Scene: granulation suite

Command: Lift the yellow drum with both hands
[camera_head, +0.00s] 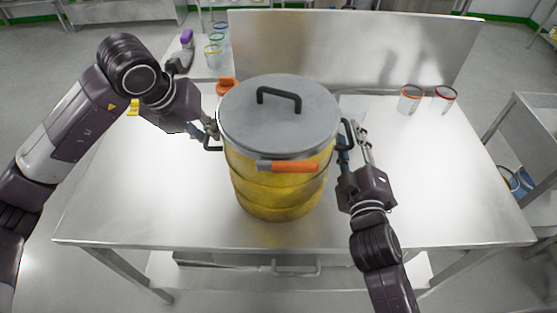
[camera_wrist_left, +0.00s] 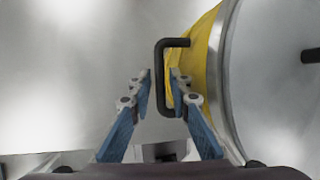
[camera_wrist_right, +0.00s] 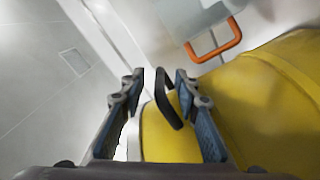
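The yellow drum (camera_head: 285,195) stands upright on the steel table, with a grey lid (camera_head: 270,122) that has a black top handle. Its left side handle (camera_wrist_left: 160,75) lies between the parted fingers of my left gripper (camera_wrist_left: 163,88) in the left wrist view. Its right side handle (camera_wrist_right: 166,98) lies between the parted fingers of my right gripper (camera_wrist_right: 160,85) in the right wrist view. Both grippers are open around the handles. In the head view, my left gripper (camera_head: 208,131) is at the drum's left and my right gripper (camera_head: 352,148) at its right.
The steel table (camera_head: 440,190) is clear to the right and left of the drum. An orange-handled scoop (camera_head: 226,87) lies behind it. Red- and orange-rimmed containers (camera_head: 444,99) stand at the back right, before an upright steel panel (camera_head: 350,50).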

